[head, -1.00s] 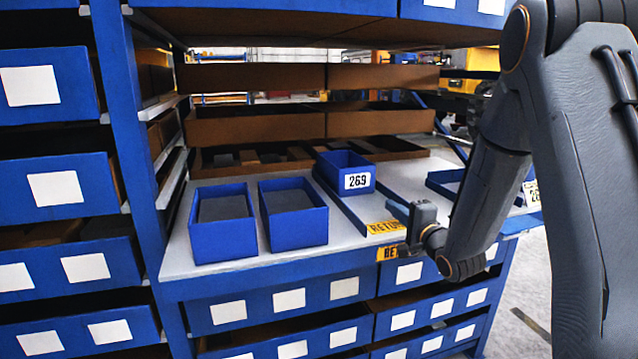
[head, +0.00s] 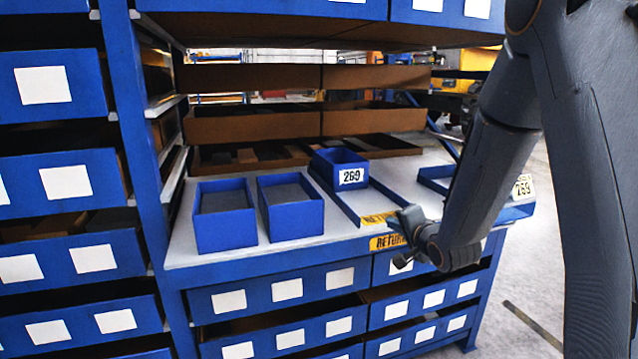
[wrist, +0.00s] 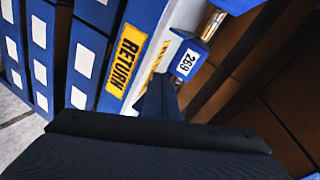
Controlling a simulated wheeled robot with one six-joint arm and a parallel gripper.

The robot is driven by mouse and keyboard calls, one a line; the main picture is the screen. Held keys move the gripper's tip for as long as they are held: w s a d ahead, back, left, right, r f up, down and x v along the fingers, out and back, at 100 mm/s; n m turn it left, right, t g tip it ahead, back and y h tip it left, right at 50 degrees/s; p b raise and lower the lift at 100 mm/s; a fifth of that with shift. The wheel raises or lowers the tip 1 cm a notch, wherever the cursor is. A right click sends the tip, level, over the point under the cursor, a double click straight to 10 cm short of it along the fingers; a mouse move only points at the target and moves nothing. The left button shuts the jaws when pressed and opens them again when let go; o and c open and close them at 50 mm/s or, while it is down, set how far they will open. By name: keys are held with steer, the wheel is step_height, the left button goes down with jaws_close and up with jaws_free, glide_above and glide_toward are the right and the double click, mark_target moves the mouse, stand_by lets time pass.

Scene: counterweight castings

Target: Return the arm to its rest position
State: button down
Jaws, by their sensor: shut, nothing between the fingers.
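My arm comes down the right side of the head view, and my gripper (head: 408,218) is at the shelf's front edge, by the yellow RETURN label (head: 388,242). The wrist view shows its dark fingers (wrist: 157,95) together, with nothing seen between them. The blue bin marked 269 (head: 340,160) sits on the grey shelf behind and left of the gripper, apart from it. The wrist view shows this bin (wrist: 187,62) beyond the fingers, with a coppery, shiny thing in it. Part of the gripper is hard to make out against the arm in the head view.
Two blue bins with grey contents, a left one (head: 224,228) and a right one (head: 291,220), stand on the grey shelf (head: 340,235). A blue tray (head: 435,180) lies right, partly behind my arm. Labelled drawers fill below and left. Open floor (head: 540,270) shows at right.

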steer(key=s+f+n+g+h, duration=0.1)
steer(key=s+f+n+g, duration=0.2)
steer(key=s, duration=1.4)
steer(key=s+f+n+g+h, duration=0.2)
steer(key=s+n+g, duration=0.6)
steer(key=s, duration=1)
steer(key=f+g, duration=0.1)
steer(key=g, duration=0.1)
steer(key=shift+a+f+n+g, duration=0.2)
steer(key=shift+a+n+g, duration=0.1)
steer(key=shift+a, duration=0.05)
steer(key=shift+w+d, duration=0.1)
steer(key=shift+d, duration=0.05)
